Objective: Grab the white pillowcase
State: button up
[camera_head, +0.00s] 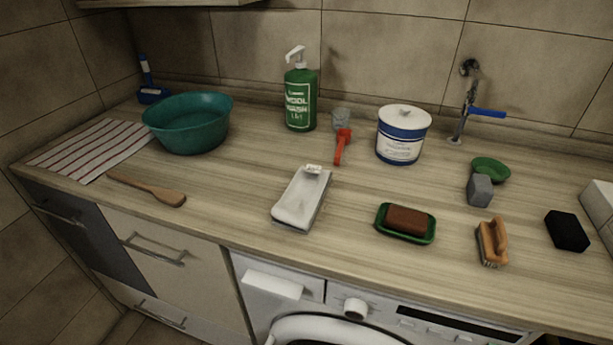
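A long white item (302,198) lies on the wooden counter near its front edge, a little left of the middle. It has a raised rim or fold and a small printed tag at its far end. It seems to be the white pillowcase, but its shape also resembles a shallow tray, and I cannot tell for sure. Nothing covers it. My gripper is not in view.
The washing machine (370,310) is below.

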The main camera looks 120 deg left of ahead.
aim_at(298, 208)
jog(key=k, duration=1.35)
jog(key=u, duration=0.95)
